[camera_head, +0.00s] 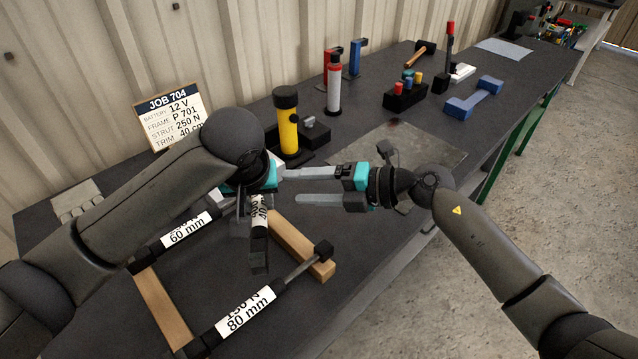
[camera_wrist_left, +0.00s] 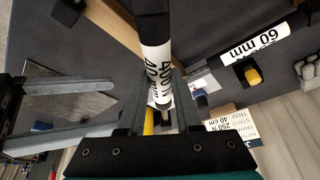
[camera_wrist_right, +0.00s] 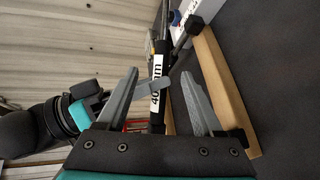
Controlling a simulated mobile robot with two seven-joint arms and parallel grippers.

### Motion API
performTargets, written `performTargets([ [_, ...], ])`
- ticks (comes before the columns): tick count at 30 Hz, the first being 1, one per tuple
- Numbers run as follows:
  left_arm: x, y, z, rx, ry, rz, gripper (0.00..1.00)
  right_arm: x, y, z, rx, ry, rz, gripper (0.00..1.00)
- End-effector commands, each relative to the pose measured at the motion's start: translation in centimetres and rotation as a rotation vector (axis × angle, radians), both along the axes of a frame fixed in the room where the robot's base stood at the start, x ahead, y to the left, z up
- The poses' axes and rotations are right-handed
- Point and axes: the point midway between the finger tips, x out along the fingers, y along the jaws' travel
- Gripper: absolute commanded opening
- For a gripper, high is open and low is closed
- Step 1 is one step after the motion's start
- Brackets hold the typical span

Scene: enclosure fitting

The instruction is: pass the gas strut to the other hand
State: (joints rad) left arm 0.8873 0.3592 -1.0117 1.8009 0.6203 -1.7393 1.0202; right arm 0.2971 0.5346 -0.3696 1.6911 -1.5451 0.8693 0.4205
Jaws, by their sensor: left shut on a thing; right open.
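The gas strut (camera_head: 259,215) is a black cylinder with a white label, on which 40 mm can be read. It hangs roughly upright in my left gripper (camera_head: 258,192), which is shut on it; its label also shows in the left wrist view (camera_wrist_left: 156,62). My right gripper (camera_head: 291,186) is open and empty. Its two fingers point left at the strut, and the tips appear just short of it. In the right wrist view the strut (camera_wrist_right: 157,75) shows between the open fingers, with a left gripper finger (camera_wrist_right: 152,88) across it.
Two other labelled struts, 60 mm (camera_head: 187,228) and 80 mm (camera_head: 245,312), lie on wooden rails (camera_head: 163,310) below. A yellow cylinder (camera_head: 288,133), a red-and-white bottle (camera_head: 334,85) and a job card (camera_head: 174,112) stand behind. A grey plate (camera_head: 432,150) lies beyond the right gripper.

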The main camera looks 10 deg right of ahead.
Motion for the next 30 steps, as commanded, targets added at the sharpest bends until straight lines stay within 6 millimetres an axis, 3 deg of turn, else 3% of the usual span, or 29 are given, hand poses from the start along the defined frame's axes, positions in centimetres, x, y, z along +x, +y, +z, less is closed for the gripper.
performTargets([
  [6,0.1,0.0,0.1,-0.001,-0.002,0.0,0.0,1.9,3.9,-1.1,0.005,0.001,0.0,0.68],
  [13,0.0,0.0,0.1,-0.001,-0.002,0.0,0.0,3.3,6.7,-2.1,0.004,0.0,-0.001,0.68],
  [27,0.0,0.0,0.1,-0.001,-0.002,0.0,0.0,3.8,7.7,-2.6,0.0,0.001,-0.001,0.68],
  [30,0.1,0.0,0.1,-0.001,-0.002,0.0,0.0,3.8,7.7,-2.5,0.0,0.001,-0.001,0.59],
])
